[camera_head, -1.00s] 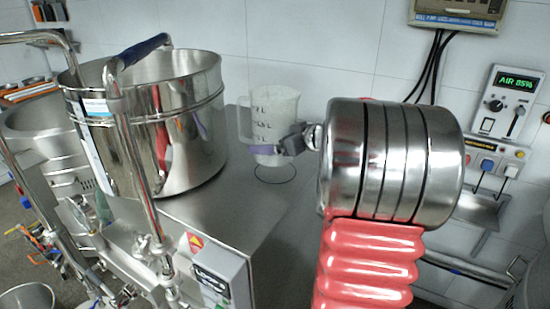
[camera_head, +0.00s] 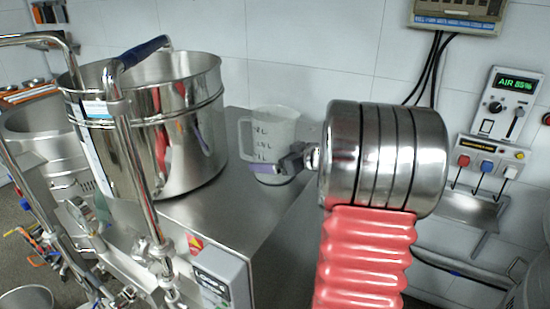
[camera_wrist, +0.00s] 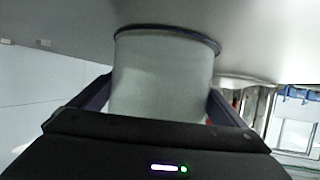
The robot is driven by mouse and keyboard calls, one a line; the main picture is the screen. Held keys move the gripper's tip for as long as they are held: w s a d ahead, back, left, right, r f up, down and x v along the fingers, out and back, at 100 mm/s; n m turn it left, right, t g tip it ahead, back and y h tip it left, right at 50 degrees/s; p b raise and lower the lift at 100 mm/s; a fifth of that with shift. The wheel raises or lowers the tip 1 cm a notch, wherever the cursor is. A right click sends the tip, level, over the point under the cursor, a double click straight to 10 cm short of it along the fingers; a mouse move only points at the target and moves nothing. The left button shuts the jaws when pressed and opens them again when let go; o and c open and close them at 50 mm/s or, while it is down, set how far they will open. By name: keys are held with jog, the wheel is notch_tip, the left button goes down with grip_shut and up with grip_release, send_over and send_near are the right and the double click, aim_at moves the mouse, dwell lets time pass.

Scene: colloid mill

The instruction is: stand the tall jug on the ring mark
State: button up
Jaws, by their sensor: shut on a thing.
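The tall jug (camera_head: 273,138) is a pale translucent measuring jug with dark marks and a handle at its left. It is upright at the steel top's back edge, right of the big pot. My gripper (camera_head: 289,163) is shut on its lower body from the right. In the wrist view the jug (camera_wrist: 162,80) fills the space between my two dark fingers. A dark curved line (camera_wrist: 168,31) borders the jug's base there, perhaps the ring mark. In the head view the ring is hidden, and I cannot tell whether the base touches the steel.
The big steel pot (camera_head: 165,125) with a blue-grip handle stands close left of the jug. The steel top (camera_head: 225,215) is bare in front of the jug. A tiled wall (camera_head: 310,50) is behind. A control box (camera_head: 222,275) hangs on the front.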

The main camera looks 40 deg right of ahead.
jog(key=shift+f, duration=0.15)
jog(key=o, duration=0.8)
jog(key=shift+s+r, duration=0.15)
jog(key=shift+r, duration=0.15)
jog(key=v, duration=1.1)
jog(key=shift+s+r, duration=0.1)
jog(key=shift+s, duration=0.25)
jog(key=shift+s, duration=0.15)
